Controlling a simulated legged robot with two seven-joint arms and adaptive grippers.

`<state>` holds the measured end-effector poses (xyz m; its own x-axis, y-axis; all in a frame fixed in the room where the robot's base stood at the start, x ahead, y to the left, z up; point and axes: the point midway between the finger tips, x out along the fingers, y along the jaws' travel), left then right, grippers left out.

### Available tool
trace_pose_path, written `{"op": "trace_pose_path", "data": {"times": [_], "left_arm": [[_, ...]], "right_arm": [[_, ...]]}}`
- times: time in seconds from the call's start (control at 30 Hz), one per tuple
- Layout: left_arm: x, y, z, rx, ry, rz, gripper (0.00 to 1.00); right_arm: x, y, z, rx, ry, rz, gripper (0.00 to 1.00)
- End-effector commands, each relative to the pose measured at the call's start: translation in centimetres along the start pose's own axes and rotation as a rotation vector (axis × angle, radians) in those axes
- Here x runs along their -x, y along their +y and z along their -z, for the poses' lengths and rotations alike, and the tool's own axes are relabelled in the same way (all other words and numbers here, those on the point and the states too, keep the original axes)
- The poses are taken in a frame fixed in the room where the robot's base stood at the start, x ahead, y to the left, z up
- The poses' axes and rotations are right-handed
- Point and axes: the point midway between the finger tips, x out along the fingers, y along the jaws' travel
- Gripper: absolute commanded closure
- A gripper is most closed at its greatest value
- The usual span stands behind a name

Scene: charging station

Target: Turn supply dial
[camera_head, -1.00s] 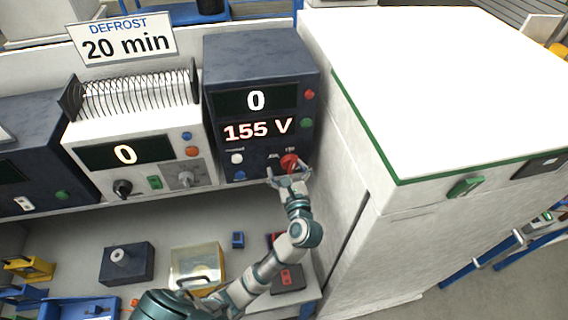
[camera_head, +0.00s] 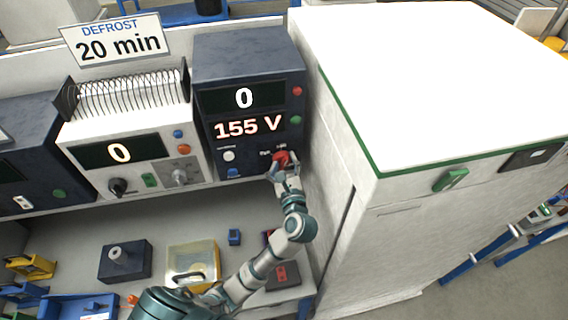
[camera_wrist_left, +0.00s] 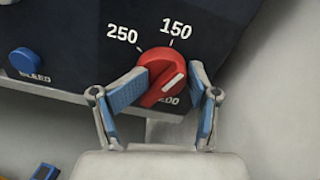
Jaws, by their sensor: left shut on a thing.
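The red supply dial (camera_head: 281,157) is on the lower right of the dark supply unit (camera_head: 240,70). The unit's displays read 0 and 155 V. In the left wrist view the dial (camera_wrist_left: 160,70) has a white pointer line slanting up to the right, with the labels 250 and 150 above it and a partly hidden label below. My left gripper (camera_head: 284,168) is at the dial, and its blue-padded fingers (camera_wrist_left: 163,88) stand on either side of it, shut on it. My right gripper is not in view.
A large white cabinet (camera_head: 440,80) with a green edge stands close to the right of the unit. A white device (camera_head: 130,135) reading 0 stands to the left. Below are a dark block (camera_head: 124,262), a yellowish box (camera_head: 192,262) and a small blue block (camera_head: 234,237).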

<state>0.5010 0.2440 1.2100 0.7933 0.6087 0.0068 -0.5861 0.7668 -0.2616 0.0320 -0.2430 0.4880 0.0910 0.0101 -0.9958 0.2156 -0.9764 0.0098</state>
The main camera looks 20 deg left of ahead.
Motion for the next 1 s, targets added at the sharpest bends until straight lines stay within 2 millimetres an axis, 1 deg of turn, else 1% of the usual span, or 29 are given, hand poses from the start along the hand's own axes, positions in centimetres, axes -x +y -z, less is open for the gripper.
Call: {"op": "trace_pose_path", "data": {"times": [0.03,0.17,0.43,0.47,0.5,0.53,0.77,1.0], "left_arm": [[0.1,-0.1,0.3,-0.017,0.009,0.001,0.75],[0.1,-0.2,0.3,-0.101,0.013,0.002,0.75],[0.3,-0.3,0.6,-0.122,0.013,0.004,0.75],[0.3,-0.3,0.7,-0.122,0.013,0.004,0.35],[0.3,-0.3,0.7,-0.122,0.014,0.004,0.25],[0.3,-0.3,0.7,-0.122,0.013,0.005,0.18],[0.3,-0.3,0.4,-0.119,0.008,0.006,0.18],[0.3,-0.3,0.3,-0.118,0.006,0.006,0.18]], "right_arm": [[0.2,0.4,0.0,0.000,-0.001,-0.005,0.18],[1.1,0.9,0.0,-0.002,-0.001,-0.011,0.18],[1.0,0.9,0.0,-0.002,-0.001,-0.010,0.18],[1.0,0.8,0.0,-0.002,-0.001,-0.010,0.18],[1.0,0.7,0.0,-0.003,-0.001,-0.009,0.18],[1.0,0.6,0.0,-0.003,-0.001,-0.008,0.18],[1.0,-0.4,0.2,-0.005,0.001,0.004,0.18],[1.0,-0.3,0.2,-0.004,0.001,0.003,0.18]]}}
